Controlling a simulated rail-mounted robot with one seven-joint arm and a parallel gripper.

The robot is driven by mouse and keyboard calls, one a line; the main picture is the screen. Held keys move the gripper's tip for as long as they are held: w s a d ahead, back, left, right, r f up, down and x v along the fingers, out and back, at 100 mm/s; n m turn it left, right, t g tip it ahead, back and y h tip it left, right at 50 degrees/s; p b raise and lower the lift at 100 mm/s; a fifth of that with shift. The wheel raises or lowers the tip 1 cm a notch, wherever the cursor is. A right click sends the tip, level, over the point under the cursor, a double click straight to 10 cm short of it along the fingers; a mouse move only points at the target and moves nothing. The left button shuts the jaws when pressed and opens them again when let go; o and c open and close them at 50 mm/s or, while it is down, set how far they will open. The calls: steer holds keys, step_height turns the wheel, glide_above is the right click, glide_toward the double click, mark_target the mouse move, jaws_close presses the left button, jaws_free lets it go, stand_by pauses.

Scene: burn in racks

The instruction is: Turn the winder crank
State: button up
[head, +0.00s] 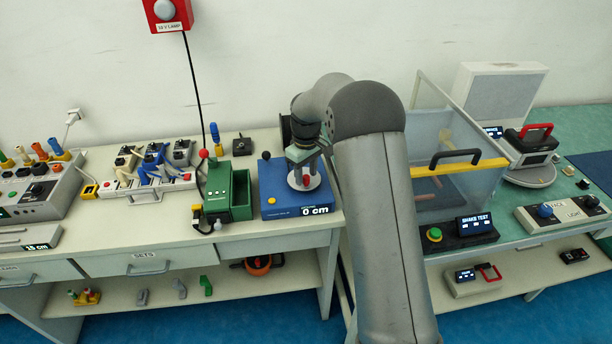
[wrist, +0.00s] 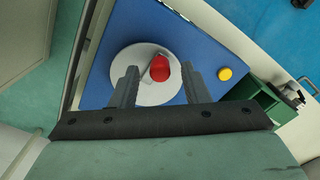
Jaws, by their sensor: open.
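The winder is a blue box (head: 283,203) with a display reading "0 cm", on the table's right end. On its top is a pale round disc (head: 297,182), which shows in the wrist view as a grey-white disc (wrist: 125,63). The crank's red knob (head: 309,183) stands at the disc; in the wrist view the red knob (wrist: 160,68) is near the disc's right side. My gripper (wrist: 161,76) is open over the disc, one finger on each side of the knob. Contact with the knob cannot be told.
A green box (head: 222,192) with a red-knobbed lever stands just left of the winder. A yellow button (wrist: 225,74) sits on the blue top. A clear-walled case (head: 455,190) and a shake test panel (head: 460,232) stand on the right bench. A gap separates the two benches.

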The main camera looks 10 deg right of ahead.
steer(key=shift+f, duration=1.05)
jaws_close()
steer(key=shift+a+m, duration=0.15)
steer(key=shift+m, duration=0.15)
